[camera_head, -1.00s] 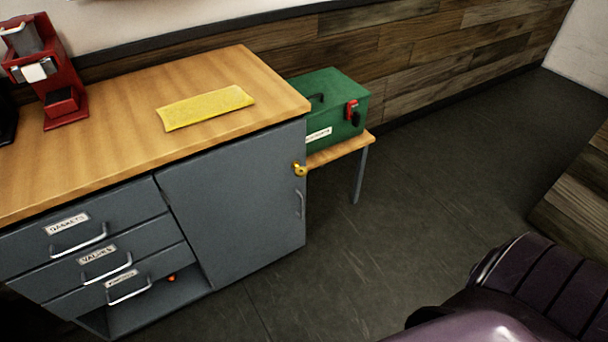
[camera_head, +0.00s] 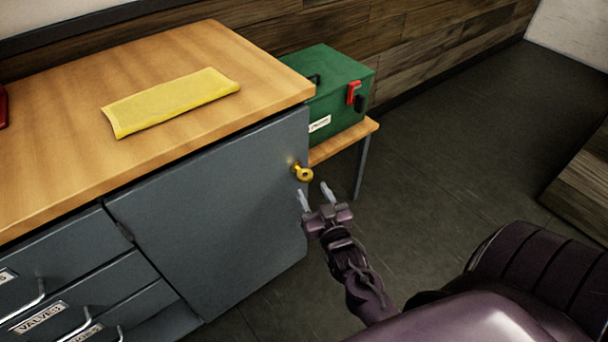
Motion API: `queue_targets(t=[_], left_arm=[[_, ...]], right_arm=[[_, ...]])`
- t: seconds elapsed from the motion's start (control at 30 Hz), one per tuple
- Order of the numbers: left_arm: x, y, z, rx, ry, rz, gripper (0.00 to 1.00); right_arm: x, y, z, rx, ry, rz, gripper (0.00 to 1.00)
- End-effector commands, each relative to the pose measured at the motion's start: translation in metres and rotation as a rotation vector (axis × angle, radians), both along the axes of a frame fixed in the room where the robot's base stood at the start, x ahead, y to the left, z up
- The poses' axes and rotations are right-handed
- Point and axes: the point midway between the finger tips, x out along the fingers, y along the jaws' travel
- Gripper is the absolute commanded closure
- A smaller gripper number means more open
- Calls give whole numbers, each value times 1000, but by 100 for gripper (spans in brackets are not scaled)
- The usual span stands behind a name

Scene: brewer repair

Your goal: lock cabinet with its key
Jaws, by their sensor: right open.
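The grey cabinet door (camera_head: 215,205) is closed under the wooden worktop. A yellow key (camera_head: 304,174) with a ring-shaped head sits in the lock near the door's upper right edge. My right gripper (camera_head: 315,193) is open and empty, its two pale fingers pointing up toward the key from just below and to the right of it. The fingers appear apart from the key. My left gripper is not in view.
A folded yellow cloth (camera_head: 171,101) lies on the worktop (camera_head: 60,170). A green toolbox (camera_head: 338,88) with a red latch stands on a small bench (camera_head: 345,139) right of the cabinet. Drawers (camera_head: 70,300) are at the lower left.

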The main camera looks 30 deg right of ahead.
Motion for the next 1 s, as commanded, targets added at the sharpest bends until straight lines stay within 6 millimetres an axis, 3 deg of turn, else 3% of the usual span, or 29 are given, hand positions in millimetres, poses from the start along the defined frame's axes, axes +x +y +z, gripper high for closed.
queue_targets(t=[0.2, 0.4, 0.77, 1.0], left_arm=[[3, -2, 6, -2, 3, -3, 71], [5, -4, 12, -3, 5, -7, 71], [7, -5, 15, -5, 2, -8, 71], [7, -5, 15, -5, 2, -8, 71]], right_arm=[[36, -8, 0, -1, -1, 1, 53], [60, -14, 0, 0, 1, 1, 53], [66, -15, -1, 1, 4, 1, 53], [66, -15, -1, 0, 4, 1, 83]])
